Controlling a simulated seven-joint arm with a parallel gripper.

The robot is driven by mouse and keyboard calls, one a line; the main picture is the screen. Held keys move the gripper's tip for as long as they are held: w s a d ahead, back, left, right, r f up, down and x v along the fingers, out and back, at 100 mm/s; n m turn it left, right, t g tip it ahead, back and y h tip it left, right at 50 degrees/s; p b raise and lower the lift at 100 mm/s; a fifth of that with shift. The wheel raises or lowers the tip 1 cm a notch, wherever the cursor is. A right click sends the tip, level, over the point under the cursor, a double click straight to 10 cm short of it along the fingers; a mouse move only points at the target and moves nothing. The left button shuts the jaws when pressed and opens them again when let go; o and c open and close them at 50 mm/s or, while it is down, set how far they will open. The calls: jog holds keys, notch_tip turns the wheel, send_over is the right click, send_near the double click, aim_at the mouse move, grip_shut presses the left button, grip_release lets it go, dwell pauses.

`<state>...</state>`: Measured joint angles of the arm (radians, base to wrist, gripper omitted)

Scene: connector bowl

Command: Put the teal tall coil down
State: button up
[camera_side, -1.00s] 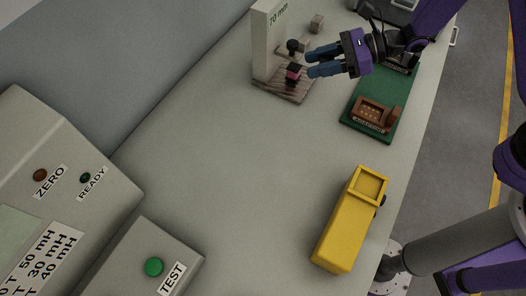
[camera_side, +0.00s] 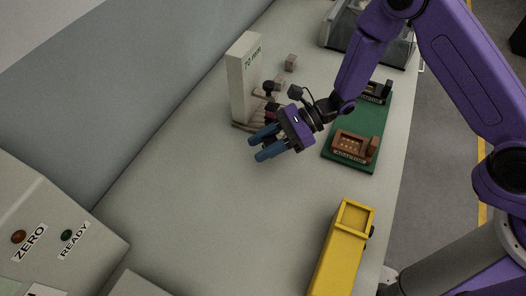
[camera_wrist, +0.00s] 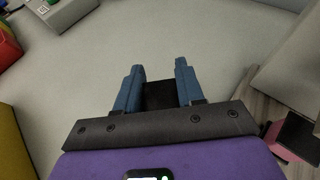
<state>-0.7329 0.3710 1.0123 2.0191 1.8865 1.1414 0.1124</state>
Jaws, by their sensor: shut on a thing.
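My gripper (camera_side: 256,149) is in front of the wooden stand, over bare table, with its blue fingers pointing left in the side view. In the wrist view the fingers (camera_wrist: 158,72) are closed around a dark, square-ended piece (camera_wrist: 158,96). No teal shows on this piece, so I cannot confirm its colour; its body is hidden from the side by the fingers. How high it is above the table is hard to tell. A pink-and-black coil (camera_wrist: 296,140) lies to the right in the wrist view, on the wooden stand.
A pale upright block (camera_side: 243,80) marked 70 mm stands on the wooden stand behind my gripper. A green board (camera_side: 368,127) with brown and black sockets is to the right. A yellow bin (camera_side: 335,265) is nearer. The table centre is clear.

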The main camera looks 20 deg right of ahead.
jog(key=shift+f, duration=1.35)
jog(key=shift+f, duration=0.15)
jog(key=o, duration=1)
jog(key=shift+o, duration=0.2)
jog(key=shift+d+r, duration=0.15)
jog(key=shift+r, duration=0.05)
jog(key=v, duration=1.1)
jog(key=shift+d+r, duration=0.1)
jog(key=shift+d, duration=0.3)
jog(key=shift+r, duration=0.1)
